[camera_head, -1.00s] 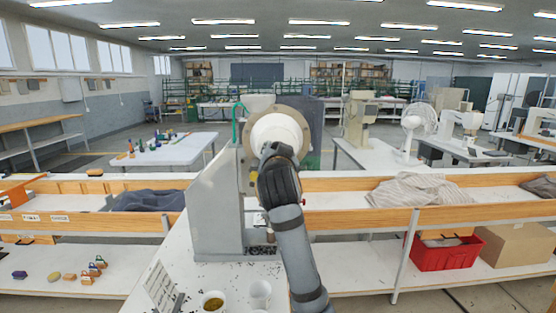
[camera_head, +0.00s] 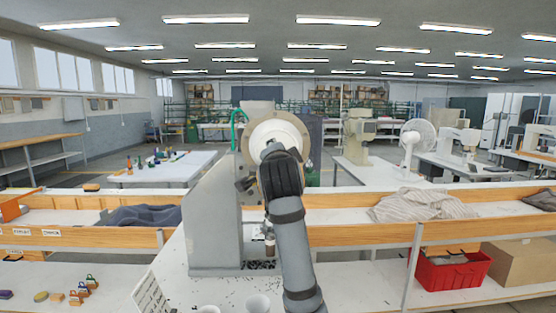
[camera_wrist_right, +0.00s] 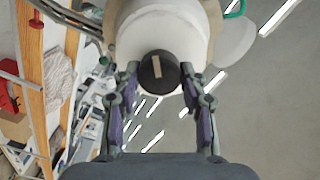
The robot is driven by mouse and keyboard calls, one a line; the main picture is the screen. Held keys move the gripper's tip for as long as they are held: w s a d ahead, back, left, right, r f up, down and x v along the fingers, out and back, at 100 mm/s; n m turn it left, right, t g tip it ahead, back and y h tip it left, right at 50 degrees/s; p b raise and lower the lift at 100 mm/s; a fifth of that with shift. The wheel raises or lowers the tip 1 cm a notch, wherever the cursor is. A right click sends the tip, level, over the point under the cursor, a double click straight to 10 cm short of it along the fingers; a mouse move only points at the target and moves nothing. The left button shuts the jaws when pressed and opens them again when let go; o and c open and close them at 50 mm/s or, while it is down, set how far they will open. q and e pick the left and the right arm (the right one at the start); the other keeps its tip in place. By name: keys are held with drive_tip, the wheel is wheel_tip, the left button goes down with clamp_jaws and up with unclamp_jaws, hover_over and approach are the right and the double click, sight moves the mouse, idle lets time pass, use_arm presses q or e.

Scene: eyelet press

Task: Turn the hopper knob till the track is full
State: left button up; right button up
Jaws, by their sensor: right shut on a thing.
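The eyelet press (camera_head: 212,222) is a tall grey body on the white table, with a cream round hopper (camera_head: 276,131) at its top. My right gripper (camera_head: 262,162) is in front of the hopper and hides the knob in the head view. In the right wrist view the black round hopper knob (camera_wrist_right: 159,71) with a tan mark sits between the fingertips of my right gripper (camera_wrist_right: 160,77), which is shut on it. The track is not clearly visible, so I cannot tell how full it is. My left gripper is out of view.
Small dark pieces lie scattered on the table around the press base. A white cup (camera_head: 257,303) stands at the bottom edge. A green tube (camera_head: 237,125) curves beside the hopper. A red crate (camera_head: 448,271) is on the low shelf at right.

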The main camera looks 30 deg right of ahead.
drive_tip(key=shift+w+f, duration=0.1)
drive_tip(key=shift+f, duration=0.1)
idle(0.4)
drive_tip(key=o, duration=1.1)
drive_tip(key=shift+o, duration=0.2)
drive_tip(key=shift+r, duration=0.15)
drive_tip(key=shift+a, duration=0.1)
drive_tip(key=v, duration=0.7)
drive_tip(key=shift+s, duration=0.3)
